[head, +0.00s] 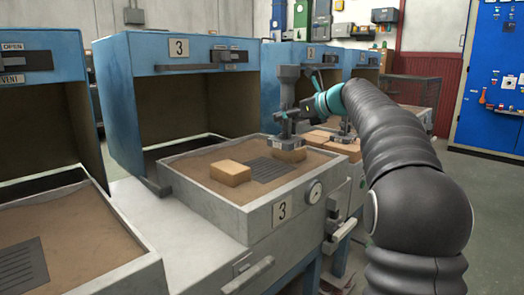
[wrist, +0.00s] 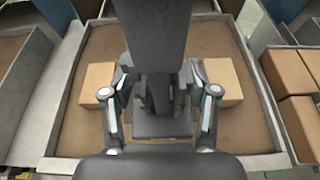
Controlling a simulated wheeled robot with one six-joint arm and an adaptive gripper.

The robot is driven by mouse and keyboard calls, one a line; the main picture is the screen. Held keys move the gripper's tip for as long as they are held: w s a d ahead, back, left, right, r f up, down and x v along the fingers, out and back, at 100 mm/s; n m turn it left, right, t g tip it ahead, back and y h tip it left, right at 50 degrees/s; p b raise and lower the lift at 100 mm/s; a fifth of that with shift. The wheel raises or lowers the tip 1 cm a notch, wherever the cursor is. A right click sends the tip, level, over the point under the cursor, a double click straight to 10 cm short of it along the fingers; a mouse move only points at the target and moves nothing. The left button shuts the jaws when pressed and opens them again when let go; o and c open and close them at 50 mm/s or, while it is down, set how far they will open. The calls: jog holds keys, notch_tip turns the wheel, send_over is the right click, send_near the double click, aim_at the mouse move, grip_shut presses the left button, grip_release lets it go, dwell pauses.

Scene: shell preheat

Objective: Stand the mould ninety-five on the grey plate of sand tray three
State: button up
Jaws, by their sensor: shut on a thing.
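The mould (head: 289,72) is a tall grey piece with a wide top, a narrow neck and a wider foot; no number on it can be read. My gripper (head: 303,107) is shut on it and holds it upright. In the wrist view the mould (wrist: 159,128) is between my two fingers. Sand tray three (head: 283,211) carries a "3" label. Its grey ribbed plate (head: 265,169) lies bare in the head view, and the mould's foot appears raised above the tray. In the wrist view the mould and gripper hide the plate.
Two tan blocks lie on the sand: one on the left (head: 230,173), the other (head: 289,156) partly hidden by the mould's foot. The blue oven three (head: 150,55) stands open behind. More tan blocks (wrist: 298,110) sit in a neighbouring tray on the right.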

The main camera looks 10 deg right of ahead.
aim_at(291, 135)
jog(key=shift+w+a+f+b, duration=0.5)
jog(key=shift+w+a+f, duration=0.6)
jog(key=shift+f, duration=0.5)
jog(key=shift+w+a+f+b, duration=0.45)
jog(key=shift+w+a+f, duration=0.45)
jog(key=shift+w+f, duration=0.55)
jog(key=shift+w+a+f+b, duration=0.5)
jog(key=shift+w+a+f, duration=0.55)
jog(key=shift+f, duration=0.7)
jog(key=o, duration=1.6)
jog(key=shift+f, duration=0.15)
jog(key=shift+c, duration=0.2)
jog(key=shift+d, duration=0.1)
jog(key=shift+s+d+r, duration=0.1)
jog(key=shift+s+r, duration=0.1)
jog(key=v, duration=1.1)
jog(key=shift+s+d+r+p, duration=0.1)
jog(key=shift+s+d+p, duration=0.1)
jog(key=shift+p, duration=0.15)
